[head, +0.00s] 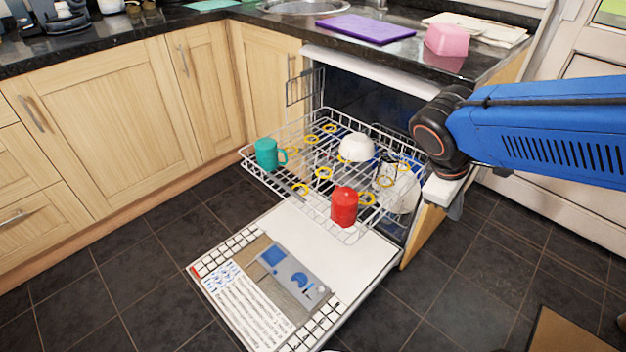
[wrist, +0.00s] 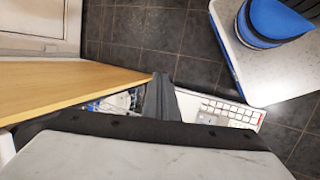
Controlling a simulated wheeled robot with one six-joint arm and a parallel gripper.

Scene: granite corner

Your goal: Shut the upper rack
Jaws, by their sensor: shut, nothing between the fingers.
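The upper rack (head: 310,160) of the dishwasher is pulled out over the lowered door. It is a white wire rack with yellow rings, and it holds a teal mug (head: 267,154), an upturned white bowl (head: 356,148), a red cup (head: 344,206) and clear or white ware at its right side. My gripper (head: 456,211) is outside the dishwasher, to the right of the rack, beside its wooden side panel, apart from the rack. In the wrist view my gripper (wrist: 161,85) shows as dark grey fingers, shut and empty, pointing down beside the wooden panel.
The dishwasher door (head: 270,275) lies open low in front, with a booklet or printed panel on it. Wooden cabinets (head: 110,120) stand at left. The black worktop holds a purple board (head: 365,28) and a pink box (head: 447,40).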

